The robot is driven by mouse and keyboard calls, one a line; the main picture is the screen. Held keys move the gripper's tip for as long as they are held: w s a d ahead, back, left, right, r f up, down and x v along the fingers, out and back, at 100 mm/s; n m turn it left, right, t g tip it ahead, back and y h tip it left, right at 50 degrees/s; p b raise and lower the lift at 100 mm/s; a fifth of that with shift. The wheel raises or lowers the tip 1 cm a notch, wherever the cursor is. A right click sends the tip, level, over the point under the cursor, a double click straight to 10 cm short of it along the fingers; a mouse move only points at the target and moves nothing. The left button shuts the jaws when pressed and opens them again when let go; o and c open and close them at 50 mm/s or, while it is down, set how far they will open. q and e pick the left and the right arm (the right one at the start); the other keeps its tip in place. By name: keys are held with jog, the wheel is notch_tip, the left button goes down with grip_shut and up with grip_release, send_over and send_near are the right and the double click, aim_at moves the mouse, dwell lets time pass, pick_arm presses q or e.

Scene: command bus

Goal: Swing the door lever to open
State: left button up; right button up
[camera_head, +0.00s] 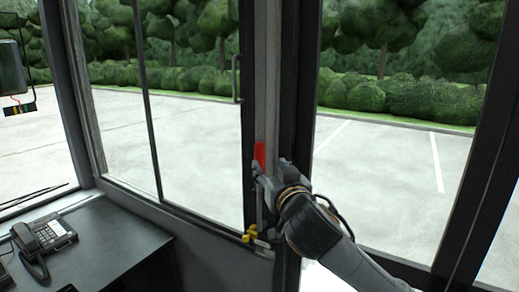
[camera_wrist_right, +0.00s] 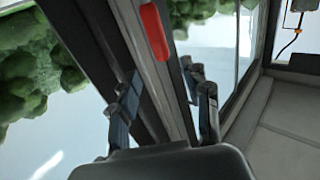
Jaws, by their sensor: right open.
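The door lever has a red handle (camera_head: 260,154) and sits on the narrow post between the window frames. The red handle also shows at the top of the right wrist view (camera_wrist_right: 154,32). My right gripper (camera_head: 268,167) is at the post, close to the lower end of the red handle. Its jaws are open, and in the right wrist view the fingers (camera_wrist_right: 164,82) are spread to either side of the post, with the red handle beyond them. I cannot tell whether a finger touches the lever. My left gripper is not in view.
A yellow fitting (camera_head: 250,236) is low on the post, below my right gripper. A dark vertical grab handle (camera_head: 236,78) is on the frame at upper left of the lever. A black telephone (camera_head: 45,238) sits on the grey console (camera_head: 105,240) at left. Glass panes flank the post.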

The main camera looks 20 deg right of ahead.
aim_at(261, 151)
jog(key=w+p, duration=0.1)
jog(key=w, duration=0.2)
jog(key=w+p, duration=0.1)
jog(key=w, duration=0.2)
jog(key=w+d+p, duration=0.1)
jog(key=w, duration=0.2)
jog(key=shift+w+d+r, duration=0.1)
jog(key=shift+w+r, duration=0.05)
jog(key=shift+w, duration=0.9)
grip_shut()
